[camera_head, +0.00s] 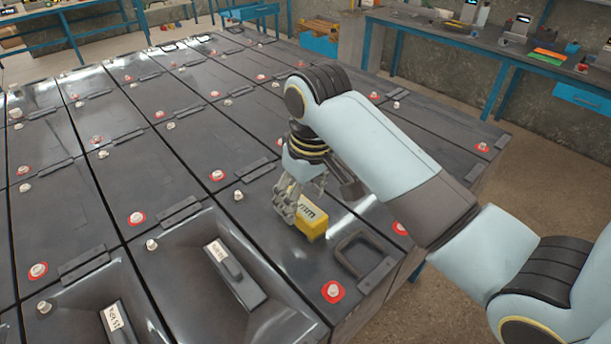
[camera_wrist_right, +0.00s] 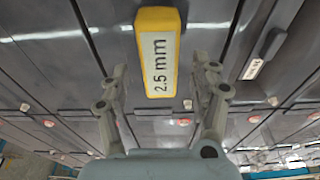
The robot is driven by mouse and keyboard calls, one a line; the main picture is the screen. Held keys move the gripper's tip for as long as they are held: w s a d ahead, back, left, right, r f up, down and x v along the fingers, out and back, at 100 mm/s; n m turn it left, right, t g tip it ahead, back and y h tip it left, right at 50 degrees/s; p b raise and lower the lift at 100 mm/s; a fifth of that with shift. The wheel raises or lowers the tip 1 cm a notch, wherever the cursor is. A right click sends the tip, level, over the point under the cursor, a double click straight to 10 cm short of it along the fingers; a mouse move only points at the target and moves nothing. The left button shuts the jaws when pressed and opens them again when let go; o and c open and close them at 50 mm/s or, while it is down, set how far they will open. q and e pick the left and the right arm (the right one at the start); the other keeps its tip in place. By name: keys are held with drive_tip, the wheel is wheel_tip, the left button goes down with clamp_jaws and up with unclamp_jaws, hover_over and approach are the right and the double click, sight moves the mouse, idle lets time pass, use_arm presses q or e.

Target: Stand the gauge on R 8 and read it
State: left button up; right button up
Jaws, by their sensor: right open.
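The gauge (camera_head: 313,222) is a yellow block with dark "mm" lettering on a white face. It stands on the black battery top at the right side of the rows. I cannot tell which battery is R 8, as the labels are too small to read. My left gripper does not show.
Two recessed tops with labelled handles (camera_head: 232,268) lie at the front. Blue-legged workbenches (camera_head: 480,38) stand behind, and open floor (camera_head: 545,180) lies to the right.

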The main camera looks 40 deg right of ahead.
sight(308, 211)
wheel_tip(308, 211, up, 8)
drive_tip(key=s, duration=0.1)
drive_tip(key=shift+s+r+b, duration=0.15)
drive_tip(key=shift+r+b, duration=0.05)
drive_tip(key=shift+b, duration=0.2)
drive_tip(key=shift+f, duration=0.1)
